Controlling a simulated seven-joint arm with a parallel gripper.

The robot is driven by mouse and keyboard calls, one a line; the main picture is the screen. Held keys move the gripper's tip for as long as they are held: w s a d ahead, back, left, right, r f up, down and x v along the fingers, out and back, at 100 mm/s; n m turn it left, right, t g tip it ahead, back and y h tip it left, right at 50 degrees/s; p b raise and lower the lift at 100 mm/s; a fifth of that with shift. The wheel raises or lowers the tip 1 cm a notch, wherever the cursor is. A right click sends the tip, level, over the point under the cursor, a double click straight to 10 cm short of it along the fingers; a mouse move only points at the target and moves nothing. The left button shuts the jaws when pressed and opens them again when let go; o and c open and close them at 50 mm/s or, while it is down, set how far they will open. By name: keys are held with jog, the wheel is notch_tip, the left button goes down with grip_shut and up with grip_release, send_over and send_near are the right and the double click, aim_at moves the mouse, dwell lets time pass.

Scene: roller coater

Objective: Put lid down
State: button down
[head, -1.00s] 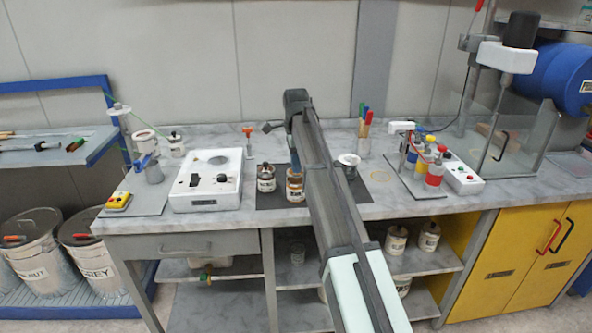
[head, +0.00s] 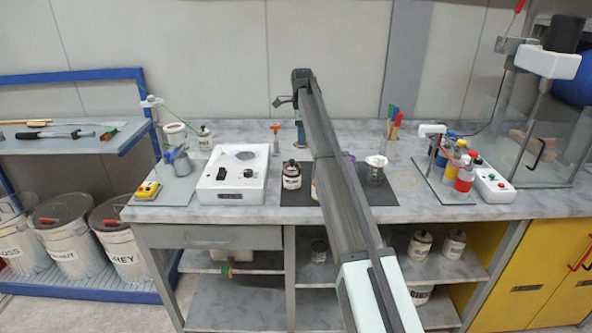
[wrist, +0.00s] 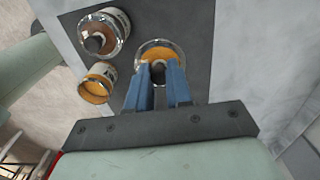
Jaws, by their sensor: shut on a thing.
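My gripper (wrist: 158,80) has blue fingers shut on a dark knob. Around the knob shows a round lid (wrist: 160,49) with a shiny rim and an orange face. An open can (wrist: 96,90) with orange inside is left of the fingers in the wrist view, apart from them. In the head view the blue fingertips (head: 300,136) are behind the can area, toward the wall. The lid is hidden there by my arm, which also covers most of the open can. I cannot tell the lid's height above the bench.
A lidded can (head: 291,176) stands on the dark mat (head: 268,195), beside the open can. A white scale-like device (head: 233,178) is to the left. The bench behind the mat looks fairly clear.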

jog(key=shift+w+a+f, duration=0.4)
jog(key=shift+w+f, duration=0.35)
jog(key=shift+f, duration=1.35)
jog(key=shift+w+a+f, duration=0.4)
jog(key=shift+w+f, duration=0.3)
jog(key=shift+f, duration=1.35)
jog(key=shift+w+a+f, duration=0.4)
jog(key=shift+w+f, duration=0.35)
jog(key=shift+f, duration=1.35)
jog(key=shift+f, duration=0.15)
jog(key=c, duration=1)
grip_release()
jog(key=shift+c, duration=0.2)
notch_tip(320, 180, up, 12)
jog(key=shift+r, duration=0.2)
